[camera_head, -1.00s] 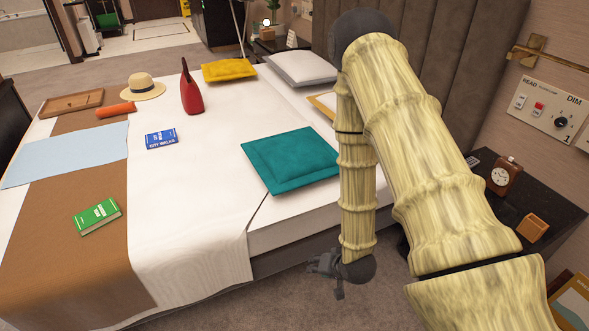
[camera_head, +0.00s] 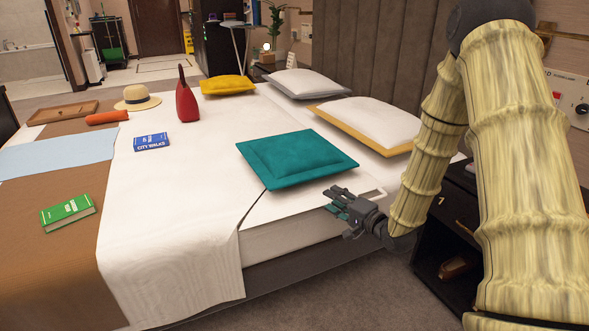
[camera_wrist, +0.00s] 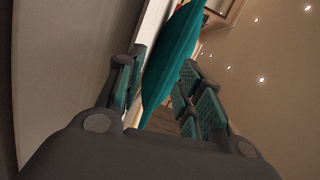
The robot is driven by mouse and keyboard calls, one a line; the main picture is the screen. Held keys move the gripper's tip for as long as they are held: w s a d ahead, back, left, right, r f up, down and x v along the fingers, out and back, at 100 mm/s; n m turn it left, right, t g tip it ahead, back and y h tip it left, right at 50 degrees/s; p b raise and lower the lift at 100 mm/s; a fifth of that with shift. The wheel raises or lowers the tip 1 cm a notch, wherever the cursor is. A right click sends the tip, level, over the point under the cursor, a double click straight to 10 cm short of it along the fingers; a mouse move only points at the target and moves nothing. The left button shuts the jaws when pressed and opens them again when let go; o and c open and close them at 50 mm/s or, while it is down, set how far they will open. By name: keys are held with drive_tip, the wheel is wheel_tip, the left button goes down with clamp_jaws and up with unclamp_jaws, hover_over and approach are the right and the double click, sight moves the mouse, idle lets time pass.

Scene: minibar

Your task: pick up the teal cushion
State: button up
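The teal cushion (camera_head: 297,158) lies on the white bed near its right edge in the head view. My gripper (camera_head: 338,205) is just right of and in front of the cushion's near right corner, at about bed height. In the wrist view the cushion (camera_wrist: 175,60) shows edge-on between the spread fingers of my gripper (camera_wrist: 160,95). The fingers are open, with teal pads on their inner faces. I cannot tell whether either finger touches the cushion.
A white pillow with a yellow-edged one (camera_head: 372,122) lies behind the cushion. A red bag (camera_head: 187,100), a blue book (camera_head: 151,142) and a green book (camera_head: 68,212) are farther left on the bed (camera_head: 185,235). A dark nightstand (camera_head: 440,250) stands at the right.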

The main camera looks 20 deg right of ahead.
sight(318, 178)
drive_tip(key=shift+m+t+y, duration=0.5)
drive_tip(key=w+b, duration=0.1)
drive_tip(key=w, duration=0.1)
drive_tip(key=w+b, duration=0.2)
drive_tip(key=w+r+b, duration=0.1)
drive_tip(key=w+b, duration=0.1)
drive_tip(key=w, duration=0.1)
drive_tip(key=shift+d+r, duration=0.1)
drive_tip(key=shift+d, duration=0.05)
drive_tip(key=b+x, duration=0.2)
drive_tip(key=x, duration=0.1)
drive_tip(key=shift+w+d+r, duration=0.1)
drive_tip(key=shift+w, duration=0.15)
drive_tip(key=shift+w+r+b, duration=0.15)
drive_tip(key=shift+w+b, duration=0.15)
drive_tip(key=shift+w, duration=0.05)
clamp_jaws()
